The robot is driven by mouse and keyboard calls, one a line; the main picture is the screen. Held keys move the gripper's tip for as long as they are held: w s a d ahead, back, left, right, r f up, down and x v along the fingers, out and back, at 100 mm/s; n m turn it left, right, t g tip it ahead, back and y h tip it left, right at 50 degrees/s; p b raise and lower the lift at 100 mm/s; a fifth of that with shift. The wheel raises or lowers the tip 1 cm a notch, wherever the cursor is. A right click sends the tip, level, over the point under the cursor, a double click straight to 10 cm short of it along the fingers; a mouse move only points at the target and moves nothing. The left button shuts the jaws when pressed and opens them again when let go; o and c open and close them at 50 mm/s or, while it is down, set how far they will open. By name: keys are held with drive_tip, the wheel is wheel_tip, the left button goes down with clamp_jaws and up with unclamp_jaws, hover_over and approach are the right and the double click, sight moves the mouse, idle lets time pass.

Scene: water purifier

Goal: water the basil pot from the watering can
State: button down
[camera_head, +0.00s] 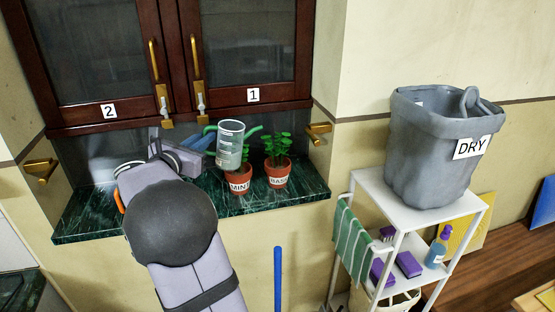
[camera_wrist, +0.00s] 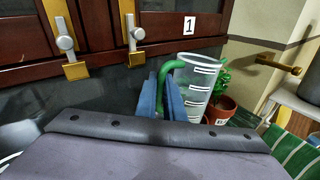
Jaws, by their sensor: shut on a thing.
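The watering can (camera_head: 230,146) is a clear cylinder with dark markings, a green handle and a green spout pointing right towards the basil. It looks close to upright, with greyish contents low inside. My gripper (camera_head: 201,143) is shut on its handle; the blue fingers also show around the green handle in the wrist view (camera_wrist: 167,95), beside the can (camera_wrist: 198,85). The basil pot (camera_head: 278,175), terracotta with a white label, stands on the green shelf, right of the can.
The mint pot (camera_head: 239,181) stands left of the basil, with the can in front of its plant. The green marble shelf (camera_head: 110,210) lies below cabinet doors labelled 2 (camera_head: 109,111) and 1 (camera_head: 253,95). A brass bracket (camera_head: 318,131) is right of the basil. A grey DRY bin (camera_head: 432,150) tops a white cart.

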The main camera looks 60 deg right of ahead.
sight(217, 128)
drive_tip(key=shift+s+d+r+m+y+p, duration=0.15)
drive_tip(key=shift+s+d+r+m+p, duration=0.05)
drive_tip(key=shift+r+p, duration=0.2)
drive_tip(key=shift+s+d+r+m+y+p, duration=0.15)
drive_tip(key=shift+r+m+p, duration=0.1)
drive_tip(key=shift+p, duration=0.1)
drive_tip(key=s+d+r+m+y+p, duration=0.1)
drive_tip(key=d+p, duration=0.1)
drive_tip(key=p, duration=0.1)
drive_tip(key=shift+s+r+m, duration=0.25)
drive_tip(key=shift+s+m, duration=0.1)
drive_tip(key=shift+s, duration=0.05)
drive_tip(key=shift+s+y+p, duration=0.1)
drive_tip(key=shift+y+p, duration=0.2)
drive_tip(key=shift+p, duration=0.15)
drive_tip(key=shift+d+f, duration=0.1)
drive_tip(key=shift+f, duration=0.05)
drive_tip(key=shift+s+d+r+m+t+y+p, duration=0.4)
drive_tip(key=shift+s+d+m+p, duration=0.3)
drive_tip(key=shift+p, duration=0.35)
drive_tip(key=shift+s+d+f, duration=0.15)
drive_tip(key=shift+s+d, duration=0.1)
drive_tip(key=shift+s, duration=0.05)
idle(1.5)
